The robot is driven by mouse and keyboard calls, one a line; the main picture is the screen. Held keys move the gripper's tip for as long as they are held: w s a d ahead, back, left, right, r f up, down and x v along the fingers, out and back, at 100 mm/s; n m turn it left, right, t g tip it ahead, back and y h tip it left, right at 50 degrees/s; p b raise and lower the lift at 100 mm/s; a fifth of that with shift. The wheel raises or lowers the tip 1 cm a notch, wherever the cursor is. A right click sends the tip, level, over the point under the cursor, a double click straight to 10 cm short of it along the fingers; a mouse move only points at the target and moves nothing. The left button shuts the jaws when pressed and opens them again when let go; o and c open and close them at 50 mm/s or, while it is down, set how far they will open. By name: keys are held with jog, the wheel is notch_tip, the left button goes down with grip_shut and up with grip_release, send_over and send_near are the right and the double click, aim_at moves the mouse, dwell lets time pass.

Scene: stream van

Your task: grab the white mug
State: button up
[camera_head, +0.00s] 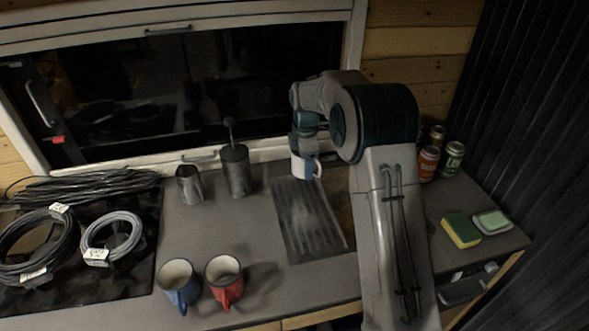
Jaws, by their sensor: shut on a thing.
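The white mug (301,167) is off the counter, above the back of the grooved drainer area. My gripper (310,158) is at the mug from above and is shut on it. A bluish part of the gripper shows against the mug's side. The fingertips are small in view, and the exact grip point is hard to make out. My arm reaches over the counter from the right and hides part of the drainer.
A blue mug (181,288) and a red mug (226,284) stand at the front. A metal pitcher (190,186) and a dark canister (237,172) stand near the window. Coiled cables (112,238) lie left. Cans (428,162), a sponge (461,230) and a soap dish (492,222) are right.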

jog(key=s+d+r+b, duration=0.1)
jog(key=s+d+r, duration=0.1)
jog(key=d+r, duration=0.2)
jog(key=shift+d+r+b, duration=0.2)
jog(key=shift+d+b, duration=0.1)
jog(key=shift+d, duration=1.2)
jog(key=shift+d+r, duration=0.1)
dwell(0.8)
